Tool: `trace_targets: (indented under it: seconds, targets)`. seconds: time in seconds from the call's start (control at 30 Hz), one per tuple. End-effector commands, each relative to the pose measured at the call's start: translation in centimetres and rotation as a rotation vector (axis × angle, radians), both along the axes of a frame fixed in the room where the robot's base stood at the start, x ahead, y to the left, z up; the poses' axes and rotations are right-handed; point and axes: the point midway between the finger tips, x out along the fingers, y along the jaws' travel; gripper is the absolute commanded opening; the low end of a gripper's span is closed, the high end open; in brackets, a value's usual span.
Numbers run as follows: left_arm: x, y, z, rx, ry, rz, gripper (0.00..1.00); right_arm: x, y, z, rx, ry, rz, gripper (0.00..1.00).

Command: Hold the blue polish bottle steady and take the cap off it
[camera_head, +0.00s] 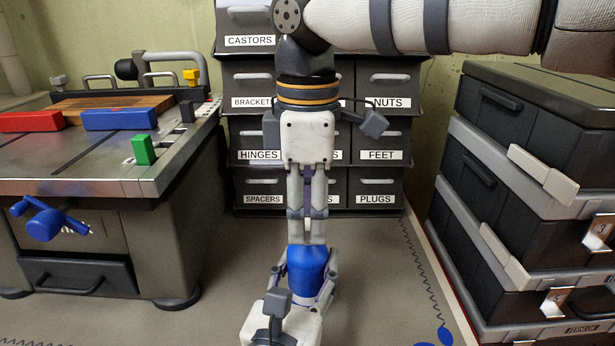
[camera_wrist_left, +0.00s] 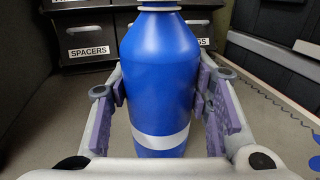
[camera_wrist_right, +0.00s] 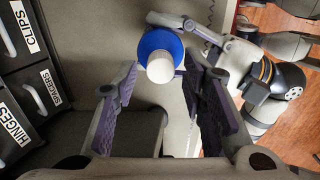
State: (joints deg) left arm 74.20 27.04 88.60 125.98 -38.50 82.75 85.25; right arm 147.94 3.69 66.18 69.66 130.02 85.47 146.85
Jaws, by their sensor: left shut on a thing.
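The blue polish bottle (camera_head: 307,268) stands upright above the floor, held in my left gripper (camera_head: 306,290). In the left wrist view the blue bottle (camera_wrist_left: 160,75) with its pale band sits between the left fingers (camera_wrist_left: 160,105). My right gripper (camera_head: 306,232) points straight down from above, over the bottle's top. In the right wrist view the white cap (camera_wrist_right: 160,68) shows between the tips of the open right fingers (camera_wrist_right: 163,75), with a gap on each side. In the head view the right fingers hide the cap.
A drawer rack (camera_head: 262,184) with labelled bins stands behind. A workbench (camera_head: 70,187) with red, blue and green blocks is at left. Stacked dark cases (camera_head: 530,170) stand at right. Grey floor mat (camera_head: 380,270) lies around and below the bottle.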

Motion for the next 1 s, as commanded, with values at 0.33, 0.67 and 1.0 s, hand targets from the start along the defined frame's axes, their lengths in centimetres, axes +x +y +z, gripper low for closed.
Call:
trace_targets:
  seconds: [0.33,0.67,1.0]
  targets:
    - [0.00,0.00,-0.06,0.001,0.001,0.000,0.00,-0.01,-0.01,-1.20,0.000,0.000,0.001,0.38]
    - [0.00,0.01,-0.06,0.001,0.001,0.000,0.00,-0.01,0.00,-1.16,0.000,0.000,0.001,0.00]
    - [0.00,0.00,-0.06,0.001,0.001,0.000,0.00,-0.03,0.07,-1.14,0.004,0.001,0.679,0.00]
